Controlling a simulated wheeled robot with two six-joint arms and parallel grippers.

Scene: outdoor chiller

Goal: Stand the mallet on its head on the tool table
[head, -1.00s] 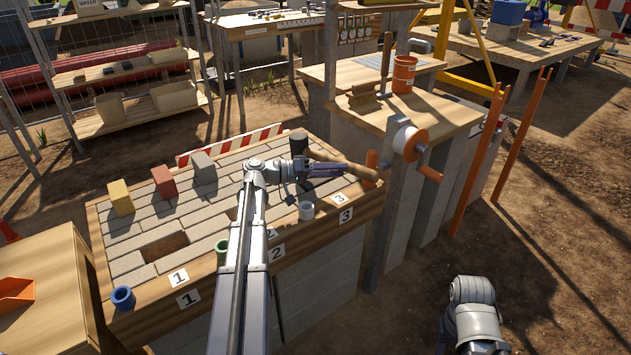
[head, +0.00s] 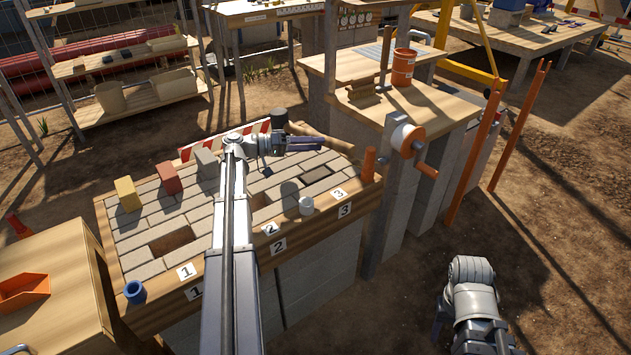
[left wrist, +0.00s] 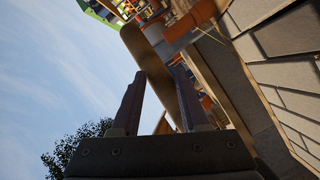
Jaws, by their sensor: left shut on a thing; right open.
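The mallet has a dark cylindrical head (head: 280,117) and a pale wooden handle (head: 335,145). It is held tilted above the far right part of the paved table, head toward the far left. My left gripper (head: 318,143) is shut on the handle. In the left wrist view the handle (left wrist: 143,45) lies between the two fingertips (left wrist: 160,73); the head is not clear there. Of my right arm only links show at bottom right; its jaws are not visible. A rear table with small tools (head: 262,14) is partly cut off; no label names the tool table.
An orange bucket (head: 403,67) and reel (head: 408,139) stand right. A striped barrier (head: 200,148) edges the back.

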